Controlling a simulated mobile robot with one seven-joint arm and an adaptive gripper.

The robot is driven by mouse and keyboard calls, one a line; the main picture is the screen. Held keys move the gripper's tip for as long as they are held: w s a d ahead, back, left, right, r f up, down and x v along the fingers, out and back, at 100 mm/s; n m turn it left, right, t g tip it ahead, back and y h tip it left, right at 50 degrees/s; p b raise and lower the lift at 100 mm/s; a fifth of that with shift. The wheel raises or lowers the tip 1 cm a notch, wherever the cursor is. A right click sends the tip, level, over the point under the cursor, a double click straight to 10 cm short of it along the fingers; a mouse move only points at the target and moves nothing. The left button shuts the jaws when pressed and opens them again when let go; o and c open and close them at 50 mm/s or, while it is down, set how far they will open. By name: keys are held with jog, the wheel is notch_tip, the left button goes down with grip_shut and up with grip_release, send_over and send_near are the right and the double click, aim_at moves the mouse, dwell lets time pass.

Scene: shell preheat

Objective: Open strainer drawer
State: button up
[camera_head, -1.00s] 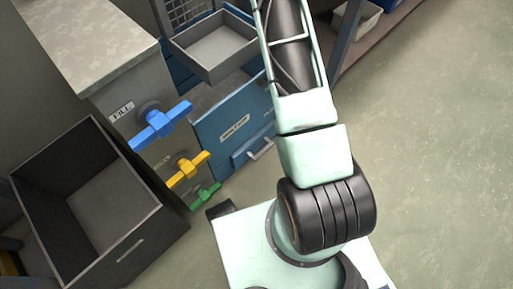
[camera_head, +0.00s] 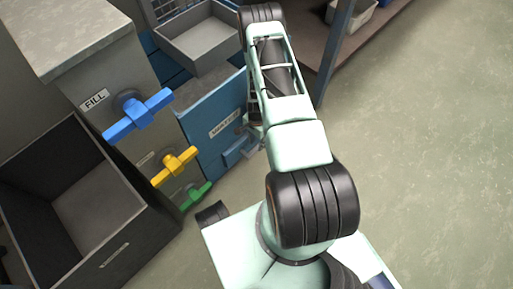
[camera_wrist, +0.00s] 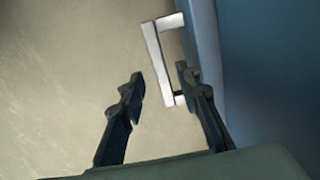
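The blue cabinet (camera_head: 205,145) has a white label (camera_head: 225,123), too small to read surely. Low on it is a small blue drawer front (camera_head: 237,150) with a pale metal handle (camera_head: 254,148), partly behind my arm. It looks shut or nearly so. In the wrist view the U-shaped handle (camera_wrist: 157,60) stands out from the blue face (camera_wrist: 205,50). My gripper (camera_wrist: 160,84) is open, one dark finger on each side of the handle's bar. The right finger appears between bar and drawer face. A gap shows left of the bar. I cannot tell whether the right finger touches.
A blue valve handle (camera_head: 138,114), a yellow one (camera_head: 174,166) and a green one (camera_head: 196,196) stick out left of the drawer. A dark open bin (camera_head: 140,225) stands at lower left. A grey tray (camera_head: 205,50) is above the cabinet. Floor (camera_head: 430,150) at right is clear.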

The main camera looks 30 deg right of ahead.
aim_at(257, 147)
jog(key=shift+f+b, duration=0.4)
jog(key=shift+f, duration=1.25)
grip_shut()
